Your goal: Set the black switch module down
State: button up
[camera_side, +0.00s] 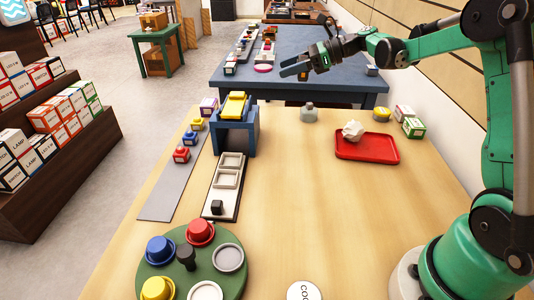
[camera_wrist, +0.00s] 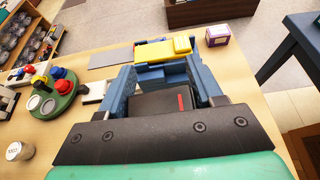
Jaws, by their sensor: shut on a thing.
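My gripper (camera_side: 284,68) is raised in the side view, beyond the blue stand's right side and in front of the blue table. In the wrist view its fingers (camera_wrist: 160,70) are closed on the black switch module (camera_wrist: 163,103), a dark block with a red stripe, sitting deep between them. In the side view the module is small and hard to make out. A white panel (camera_side: 240,193) lies on the wooden table with square frames and a small black block (camera_side: 217,207) at its near end.
A blue stand (camera_side: 236,138) carries a yellow piece (camera_side: 234,105). A grey strip (camera_side: 158,205) holds coloured modules. A green round tray (camera_side: 235,275) with coloured knobs is near the front. A red tray (camera_side: 367,150) holds a pale crumpled lump. The table's middle is clear.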

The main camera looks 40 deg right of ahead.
jog(key=r, duration=0.1)
send_over(165, 189)
notch_tip(165, 189, down, 14)
jog(key=shift+f, duration=2.4)
jog(key=shift+f, duration=0.15)
jog(key=o, duration=1.2)
jog(key=shift+o, duration=0.2)
